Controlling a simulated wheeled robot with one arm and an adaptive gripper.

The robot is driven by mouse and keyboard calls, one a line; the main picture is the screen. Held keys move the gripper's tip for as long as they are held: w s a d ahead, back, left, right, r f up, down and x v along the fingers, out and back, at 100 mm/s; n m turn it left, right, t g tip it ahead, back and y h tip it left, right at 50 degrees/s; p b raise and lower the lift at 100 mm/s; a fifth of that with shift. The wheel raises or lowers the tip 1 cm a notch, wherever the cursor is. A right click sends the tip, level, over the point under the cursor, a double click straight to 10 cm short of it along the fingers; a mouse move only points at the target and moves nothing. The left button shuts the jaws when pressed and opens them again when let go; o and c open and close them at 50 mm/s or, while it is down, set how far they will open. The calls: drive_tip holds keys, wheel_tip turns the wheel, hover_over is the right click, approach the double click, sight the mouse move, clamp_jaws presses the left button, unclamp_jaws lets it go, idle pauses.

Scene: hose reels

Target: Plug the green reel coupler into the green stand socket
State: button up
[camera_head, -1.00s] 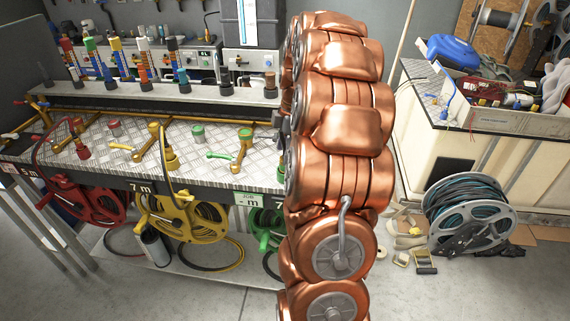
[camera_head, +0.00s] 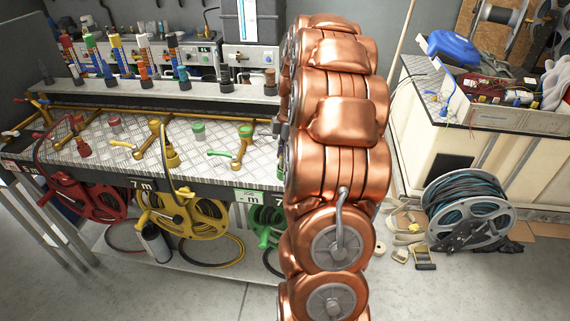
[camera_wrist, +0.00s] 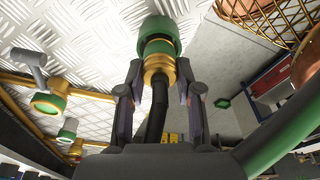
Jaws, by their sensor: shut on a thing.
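My gripper (camera_wrist: 160,98) is shut on the green coupler (camera_wrist: 159,32), a green sleeve with a brass collar and a dark hose behind it, in the wrist view. The coupler's front end points away from my wrist, in front of the patterned metal plate; I cannot tell whether it touches anything. In the head view my copper arm hides the gripper and coupler. A green-ringed brass fitting (camera_head: 245,132), which looks like the green stand socket, stands on the bench near its right end. The green reel (camera_head: 265,219) hangs below, partly behind my arm.
Yellow (camera_head: 208,217) and red (camera_head: 87,197) reels hang along the bench front. A yellow coupler (camera_head: 171,156) and a green cap (camera_head: 198,131) are on the bench top. A grey reel (camera_head: 436,220) stands on the floor at right, beside a white cabinet (camera_head: 410,146).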

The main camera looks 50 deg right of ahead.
clamp_jaws()
